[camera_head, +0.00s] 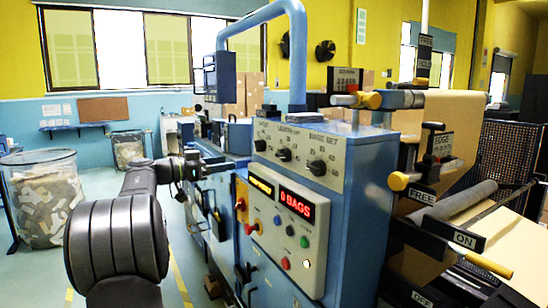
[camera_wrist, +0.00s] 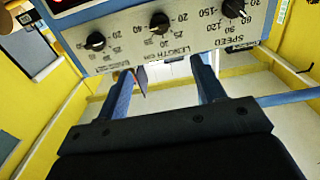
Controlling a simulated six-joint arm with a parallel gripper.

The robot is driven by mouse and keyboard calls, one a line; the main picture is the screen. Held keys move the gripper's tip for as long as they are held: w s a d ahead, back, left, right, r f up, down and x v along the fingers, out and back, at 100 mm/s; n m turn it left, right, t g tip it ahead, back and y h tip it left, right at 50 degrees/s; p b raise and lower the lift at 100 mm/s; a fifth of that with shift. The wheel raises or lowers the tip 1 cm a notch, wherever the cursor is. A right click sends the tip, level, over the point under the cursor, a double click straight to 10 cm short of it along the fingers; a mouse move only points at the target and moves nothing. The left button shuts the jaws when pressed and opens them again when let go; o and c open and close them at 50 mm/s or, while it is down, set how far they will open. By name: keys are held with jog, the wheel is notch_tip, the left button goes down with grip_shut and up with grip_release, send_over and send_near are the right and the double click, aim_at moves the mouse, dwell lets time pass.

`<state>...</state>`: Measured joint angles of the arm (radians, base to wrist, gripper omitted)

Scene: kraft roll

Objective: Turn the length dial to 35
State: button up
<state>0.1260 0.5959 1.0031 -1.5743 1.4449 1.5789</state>
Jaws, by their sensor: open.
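The length dial (camera_wrist: 160,22) is the middle of three black knobs on a pale panel. The wrist view shows it upside down, with "LENGTH CM" lettering beside it. It also shows in the head view (camera_head: 284,154). Its scale numbers are partly legible, but I cannot tell its setting. My gripper (camera_wrist: 166,68) is open, with its two fingers apart and nothing between them. The fingertips are near the panel's edge and apart from the dial. In the head view, my gripper (camera_head: 196,162) is left of the panel.
A speed knob (camera_wrist: 233,8) and another knob (camera_wrist: 95,40) flank the dial. Below the panel, a sloped box carries a red "0 BAGS" display (camera_head: 295,204) and several buttons. A kraft paper roll (camera_head: 450,115) is at the right. A clear waste bin (camera_head: 45,198) stands at the left.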

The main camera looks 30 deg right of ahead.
aim_at(278, 155)
jog(key=d, duration=1.7)
jog(key=shift+d, duration=0.2)
jog(key=c, duration=1)
